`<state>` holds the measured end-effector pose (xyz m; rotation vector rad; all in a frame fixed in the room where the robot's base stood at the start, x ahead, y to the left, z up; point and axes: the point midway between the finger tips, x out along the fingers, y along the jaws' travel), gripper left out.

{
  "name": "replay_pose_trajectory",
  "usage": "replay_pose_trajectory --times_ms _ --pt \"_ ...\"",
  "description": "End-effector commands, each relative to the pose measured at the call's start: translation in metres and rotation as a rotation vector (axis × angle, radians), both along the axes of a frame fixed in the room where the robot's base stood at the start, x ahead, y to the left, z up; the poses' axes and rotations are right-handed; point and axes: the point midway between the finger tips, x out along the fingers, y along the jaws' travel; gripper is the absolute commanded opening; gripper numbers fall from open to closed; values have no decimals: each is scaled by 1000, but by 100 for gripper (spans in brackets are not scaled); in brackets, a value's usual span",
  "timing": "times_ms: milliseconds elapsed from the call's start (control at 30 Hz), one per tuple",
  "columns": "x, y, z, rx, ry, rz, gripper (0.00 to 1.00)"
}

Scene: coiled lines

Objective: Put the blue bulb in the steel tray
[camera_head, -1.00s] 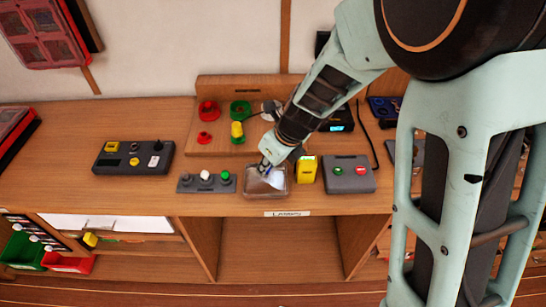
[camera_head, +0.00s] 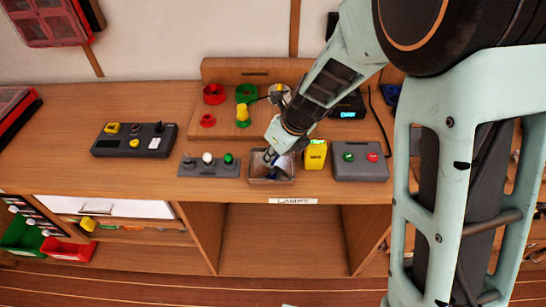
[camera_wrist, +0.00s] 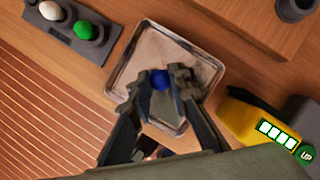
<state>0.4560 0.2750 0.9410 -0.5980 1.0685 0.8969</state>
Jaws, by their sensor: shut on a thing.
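The blue bulb (camera_wrist: 160,79) is between my fingertips in the wrist view. My gripper (camera_wrist: 163,84) is shut on it. The bulb and fingertips appear over the steel tray (camera_wrist: 128,62), a shallow square metal tray. I cannot tell whether the bulb touches its floor. In the head view, my gripper (camera_head: 270,157) points down at the steel tray (camera_head: 284,180) near the bench's front edge. The bulb is hard to make out there.
A grey strip with white and green bulbs (camera_head: 209,165) stands left of the tray. A wooden board with coloured parts (camera_head: 226,125) is behind.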

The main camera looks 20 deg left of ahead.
Motion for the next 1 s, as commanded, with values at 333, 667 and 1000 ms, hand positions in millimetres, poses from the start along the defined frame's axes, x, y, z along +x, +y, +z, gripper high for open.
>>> replay_pose_trajectory --times_ms 333,667,1000 --pt "0 0 -3 0 0 1 34" --pt "0 0 0 0 0 1 35" --pt "-10 -17 53 2 -4 1 35"
